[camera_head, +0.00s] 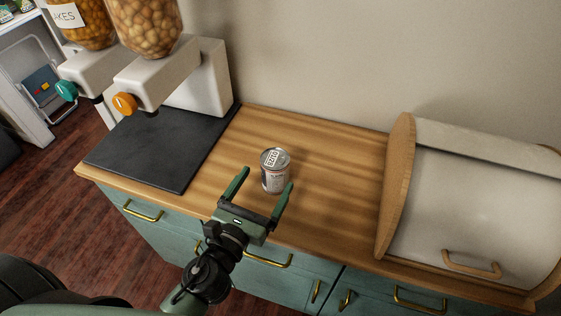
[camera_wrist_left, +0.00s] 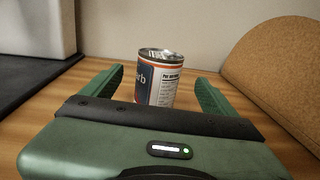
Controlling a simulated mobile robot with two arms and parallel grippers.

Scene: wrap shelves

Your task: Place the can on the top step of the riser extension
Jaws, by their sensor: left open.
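The can (camera_head: 274,171) stands upright on the wooden counter, with a silver lid and a printed label. My left gripper (camera_head: 261,185) is open, with its two green fingers pointing toward the can. In the left wrist view the can (camera_wrist_left: 158,78) shows between the fingers, near the tips (camera_wrist_left: 158,85); I cannot tell whether either finger touches it. My right gripper is not in view. I see no riser extension in these views.
A cereal dispenser (camera_head: 205,78) with orange and teal knobs stands on a dark mat (camera_head: 160,145) at the left. A bread box (camera_head: 480,205) with cork-like sides stands at the right. Green drawers with brass handles (camera_head: 270,259) are below the counter (camera_head: 330,190).

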